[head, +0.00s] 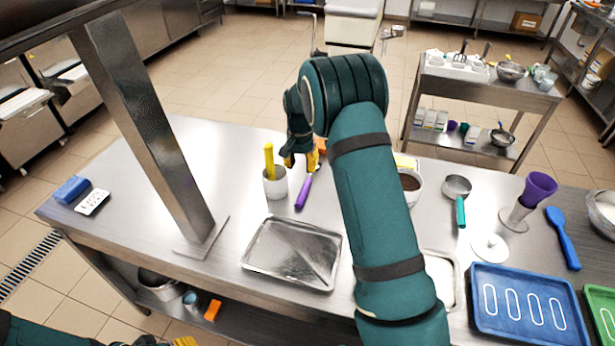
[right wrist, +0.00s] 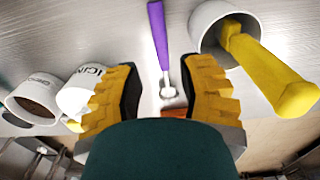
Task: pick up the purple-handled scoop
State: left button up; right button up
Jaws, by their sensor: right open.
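The purple-handled scoop (head: 303,192) lies on the steel table, its handle pointing toward the near side in the head view. In the right wrist view the scoop (right wrist: 159,38) shows its purple handle and a short metal part at the handle's lower end. My right gripper (head: 301,160) is over the scoop's far end, which it partly hides in the head view. In the right wrist view my right gripper (right wrist: 162,85) is open, with the scoop's metal part between its yellow fingers. My left gripper (head: 172,342) shows only partly at the bottom edge.
A steel tray (head: 293,254) lies nearer. A steel post (head: 140,120) rises at left. A brown-filled tub (head: 412,185) stands right.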

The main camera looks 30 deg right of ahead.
aim_at(302, 195)
jog(key=f, duration=1.3)
jog(key=shift+s+a+f, duration=0.1)
jog(key=shift+s, duration=0.1)
grip_shut()
